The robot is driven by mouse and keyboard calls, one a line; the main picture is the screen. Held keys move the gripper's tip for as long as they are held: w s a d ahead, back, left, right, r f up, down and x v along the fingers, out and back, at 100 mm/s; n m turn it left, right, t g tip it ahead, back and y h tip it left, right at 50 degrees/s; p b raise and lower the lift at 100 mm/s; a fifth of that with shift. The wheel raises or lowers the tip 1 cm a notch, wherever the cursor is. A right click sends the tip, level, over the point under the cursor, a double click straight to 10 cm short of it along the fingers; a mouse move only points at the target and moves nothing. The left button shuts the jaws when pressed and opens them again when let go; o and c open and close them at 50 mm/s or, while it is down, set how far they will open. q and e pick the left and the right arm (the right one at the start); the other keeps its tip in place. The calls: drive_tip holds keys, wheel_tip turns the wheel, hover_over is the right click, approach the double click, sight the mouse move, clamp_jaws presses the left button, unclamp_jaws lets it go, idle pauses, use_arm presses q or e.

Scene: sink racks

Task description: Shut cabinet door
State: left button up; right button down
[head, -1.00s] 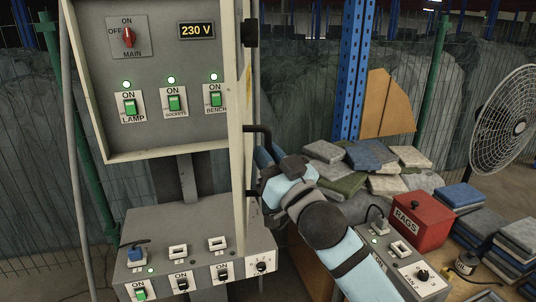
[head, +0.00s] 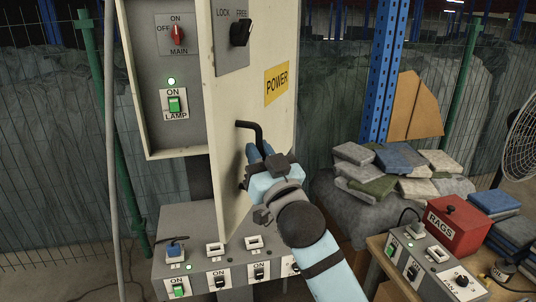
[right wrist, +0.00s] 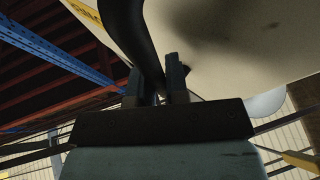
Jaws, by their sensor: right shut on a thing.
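The cabinet door (head: 262,110) is a cream panel with a yellow POWER label, standing partly open in front of the grey electrical cabinet (head: 150,80). It hides the right part of the cabinet's panel. A black bar handle (head: 252,126) is on the door's outer face. My right gripper (head: 256,160) is at the handle, and in the right wrist view its fingers (right wrist: 158,82) are shut around the dark handle bar (right wrist: 128,35). The door's pale face (right wrist: 240,40) fills the upper right there. My left gripper is not in view.
A grey switch box (head: 215,262) sits below the door. To the right are a pile of folded cloths (head: 385,170), a red RAGS box (head: 458,225), another control box (head: 430,260) and a fan (head: 524,140). A blue post (head: 385,80) stands behind.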

drive_tip(key=shift+w+a, duration=0.15)
drive_tip(key=shift+a, duration=0.5)
drive_tip(key=c, duration=1.1)
unclamp_jaws()
drive_tip(key=b+v, duration=0.3)
drive_tip(key=v, duration=1)
drive_tip(key=shift+s+d+f, duration=0.1)
drive_tip(key=shift+s+d, duration=0.1)
drive_tip(key=shift+s, duration=0.2)
